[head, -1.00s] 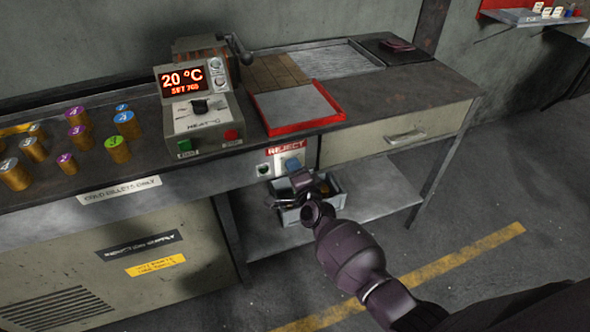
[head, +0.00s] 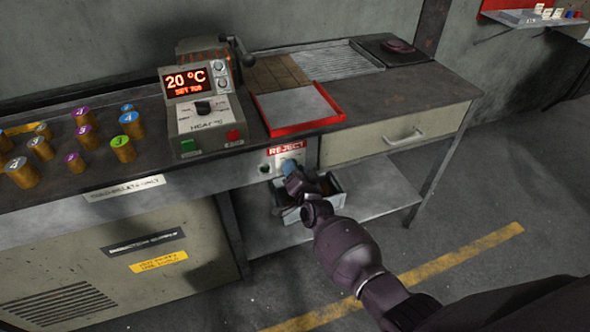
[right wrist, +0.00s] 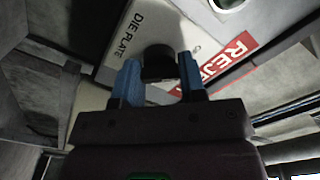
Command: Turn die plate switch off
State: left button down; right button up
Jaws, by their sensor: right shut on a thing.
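The die plate switch is a dark round knob (right wrist: 158,62) on a pale plate marked DIE PLATE (right wrist: 125,38) in the right wrist view. In the head view its pale plate (head: 293,156) shows on the bench's front edge, below the red tray, with the knob hidden by my gripper. My right gripper (head: 290,168), with blue finger pads, is shut on the knob; in the right wrist view the pads (right wrist: 160,80) stand on both sides of it. My left gripper is not in view.
A red REJECT label (head: 286,149) sits right beside the switch. A grey bin (head: 330,203) stands on the shelf below my gripper. The heater control box (head: 208,122) reads 20 °C on the bench. Several numbered billets stand at left. The floor at right is clear.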

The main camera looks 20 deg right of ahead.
dwell(0.4)
jog(key=o, duration=0.9)
jog(key=s+p, duration=0.1)
jog(key=s, duration=0.9)
jog(key=shift+s+d+p, duration=0.15)
jog(key=shift+s+p, duration=0.2)
jog(key=shift+s, duration=0.05)
